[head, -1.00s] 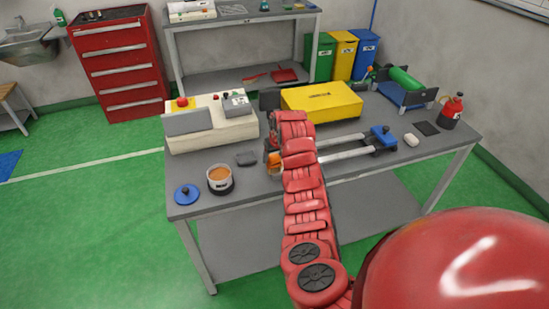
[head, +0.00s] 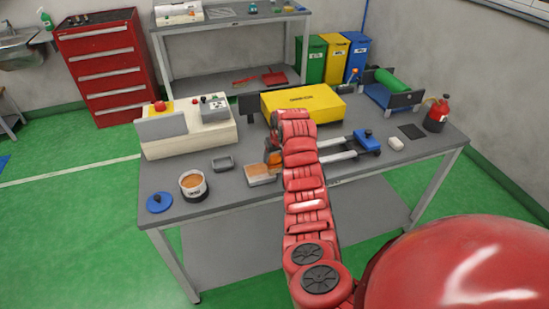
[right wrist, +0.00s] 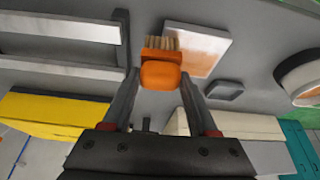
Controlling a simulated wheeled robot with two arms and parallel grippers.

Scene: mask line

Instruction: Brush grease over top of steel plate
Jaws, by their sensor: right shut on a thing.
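The steel plate (head: 262,181) lies on the workbench, left of my right arm. In the right wrist view the plate (right wrist: 212,42) is pale, with an orange-brown film over part of its top. My right gripper (right wrist: 158,80) is shut on the orange brush (right wrist: 161,74). Its pale bristles overlap the plate's left edge in that view; I cannot tell whether they touch it. In the head view the brush (head: 275,158) is partly hidden by my arm. An open tub of orange-brown grease (head: 193,183) stands left of the plate. My left gripper is not seen.
The blue lid (head: 159,202) lies left of the tub. A small dark tray (head: 222,164) is behind the plate. The cream control box (head: 187,130) and yellow box (head: 303,102) stand at the back. A blue-ended rail fixture (head: 366,142) is right of my arm.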

